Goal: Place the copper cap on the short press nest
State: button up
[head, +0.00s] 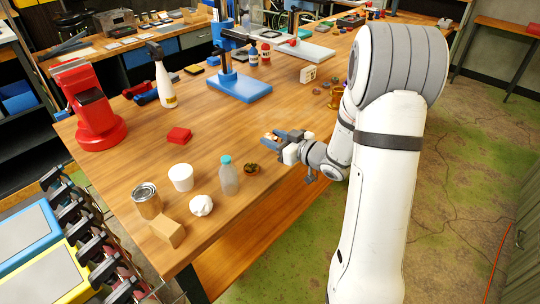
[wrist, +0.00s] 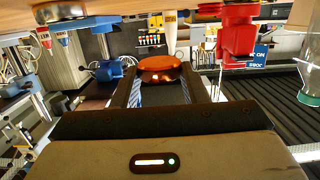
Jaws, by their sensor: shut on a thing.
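My gripper (head: 272,137) is held over the table's right part, its fingers pointing left. In the wrist view, which is upside down, the fingers (wrist: 160,88) are shut on a round, shiny copper cap (wrist: 160,66). In the head view the cap is small and mostly hidden by the fingers. A blue press (head: 238,88) stands farther back and also shows in the wrist view (wrist: 108,70). A red press (head: 95,118) stands at the table's left edge and shows in the wrist view (wrist: 238,40). I cannot tell which press is the short one, and no nest is clear.
A clear bottle (head: 229,178), a white cup (head: 181,177), a can (head: 146,200), a crumpled white ball (head: 201,205) and a wooden block (head: 167,230) stand at the near side. The table's middle is clear.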

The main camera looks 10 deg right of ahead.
aim_at(274, 159)
jog(key=shift+f, duration=2.9)
jog(key=shift+f, duration=0.1)
jog(key=shift+f, duration=0.15)
jog(key=o, duration=1)
jog(key=shift+o, duration=0.2)
